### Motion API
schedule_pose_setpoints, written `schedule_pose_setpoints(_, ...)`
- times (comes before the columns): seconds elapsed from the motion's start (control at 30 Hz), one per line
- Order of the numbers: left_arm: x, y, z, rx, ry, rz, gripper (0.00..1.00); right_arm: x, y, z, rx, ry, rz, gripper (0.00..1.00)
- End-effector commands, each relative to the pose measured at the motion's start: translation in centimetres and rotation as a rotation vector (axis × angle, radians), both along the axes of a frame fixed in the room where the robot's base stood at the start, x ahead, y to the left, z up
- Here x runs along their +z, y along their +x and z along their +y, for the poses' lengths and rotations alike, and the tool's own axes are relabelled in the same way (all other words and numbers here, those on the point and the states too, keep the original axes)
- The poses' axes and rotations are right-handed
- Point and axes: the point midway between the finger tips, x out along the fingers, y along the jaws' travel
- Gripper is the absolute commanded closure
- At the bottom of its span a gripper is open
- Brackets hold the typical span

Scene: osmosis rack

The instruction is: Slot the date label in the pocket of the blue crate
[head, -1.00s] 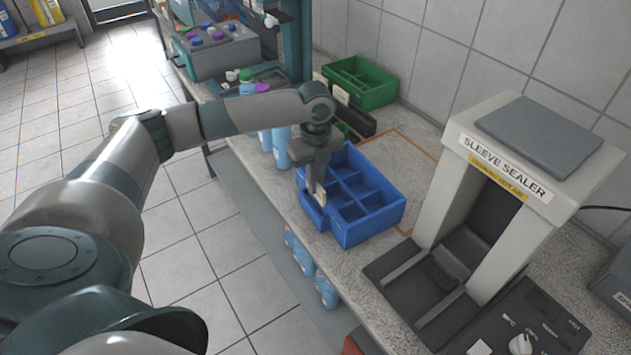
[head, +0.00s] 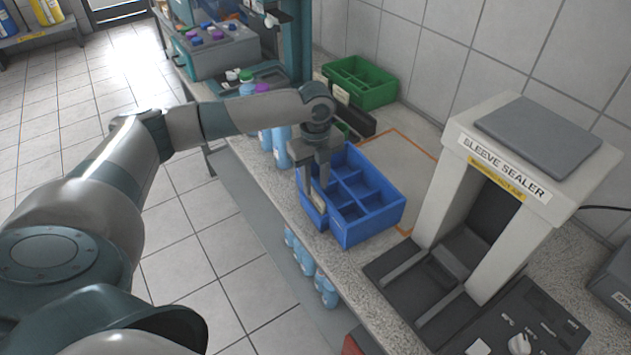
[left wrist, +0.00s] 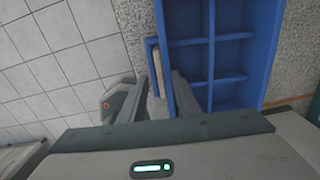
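The blue crate (head: 368,222) stands on the worktop, with its pocket (head: 313,213) on the side facing the floor aisle. In the left wrist view, the crate (left wrist: 232,15) is at upper right and the narrow blue pocket (left wrist: 149,45) is along its left wall. The pale date label (left wrist: 157,72) sits inside the pocket outline, its depth hard to judge. My left gripper (head: 314,190) is above the pocket, fingers apart. In the left wrist view, the fingers (left wrist: 168,85) stand either side of the label with a gap. My right gripper is out of view.
A sleeve sealer (head: 520,170) stands to the right of the crate. A green crate (head: 375,95) and a dark tray (head: 358,122) are behind it. Blue bottles (head: 281,148) stand left of the crate. The worktop's front edge runs close beside the pocket.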

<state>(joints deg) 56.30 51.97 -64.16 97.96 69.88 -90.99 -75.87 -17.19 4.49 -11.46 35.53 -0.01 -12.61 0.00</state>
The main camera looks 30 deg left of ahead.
Motion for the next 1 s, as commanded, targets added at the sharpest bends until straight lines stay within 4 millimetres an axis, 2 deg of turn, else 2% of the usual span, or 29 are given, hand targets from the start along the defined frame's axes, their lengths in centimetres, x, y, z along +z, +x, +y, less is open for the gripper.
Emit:
schedule_pose_setpoints(0.27,0.3,0.0,0.0,0.000,0.000,0.000,0.70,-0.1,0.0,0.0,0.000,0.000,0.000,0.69)
schedule_pose_setpoints(0.47,1.8,0.1,0.0,0.001,-0.001,-0.003,0.70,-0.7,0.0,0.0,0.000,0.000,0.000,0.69)
schedule_pose_setpoints(0.67,5.0,0.1,0.0,0.000,-0.001,-0.004,0.70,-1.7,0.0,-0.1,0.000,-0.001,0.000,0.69)
schedule_pose_setpoints(1.0,11.9,0.1,0.0,-0.001,0.000,-0.004,0.70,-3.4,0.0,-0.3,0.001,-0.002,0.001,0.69)
